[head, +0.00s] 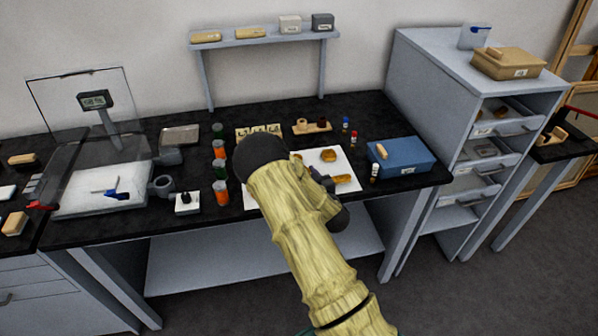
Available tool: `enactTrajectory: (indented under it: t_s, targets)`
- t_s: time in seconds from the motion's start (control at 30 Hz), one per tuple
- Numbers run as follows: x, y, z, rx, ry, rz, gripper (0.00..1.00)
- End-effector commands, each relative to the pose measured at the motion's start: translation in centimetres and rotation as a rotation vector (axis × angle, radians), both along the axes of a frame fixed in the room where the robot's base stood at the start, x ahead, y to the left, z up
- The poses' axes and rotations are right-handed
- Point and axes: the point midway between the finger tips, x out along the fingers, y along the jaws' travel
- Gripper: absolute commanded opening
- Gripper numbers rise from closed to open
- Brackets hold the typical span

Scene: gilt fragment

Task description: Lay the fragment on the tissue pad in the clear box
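A white sheet (349,198) lies on the black bench. On it is a gold-brown fragment (328,155), and a second gold-brown piece (343,179) lies nearer the front. My arm reaches over the sheet from the lower right and covers its left part. A dark part that looks like my gripper (324,182) shows beside the arm, close to the second piece. Its fingertips are too small and hidden to read, and I cannot tell if it touches the piece. A small clear box (466,41) with something blue stands on the grey cabinet. I cannot make out a tissue pad.
A blue box (402,158) stands right of the sheet, with small vials nearby. Several orange and green jars (220,170) stand left of my arm. A clear upright panel (80,100) and a balance are at the left. A tan box (508,63) sits on the cabinet (425,70), whose drawers are partly open.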

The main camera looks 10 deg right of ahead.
Motion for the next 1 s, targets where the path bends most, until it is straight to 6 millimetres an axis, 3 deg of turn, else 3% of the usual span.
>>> enactTrajectory:
  t_s: [0.1,0.47,0.77,1.0]
  targets:
    - [0.9,0.2,-0.5,-0.002,0.0,0.001,0.26]
    - [1.3,0.2,-0.6,-0.002,0.0,0.0,0.26]
    - [4.0,0.6,-2.7,-0.002,0.001,0.0,0.26]
    - [4.1,0.6,-2.9,0.0,-0.001,-0.001,0.26]
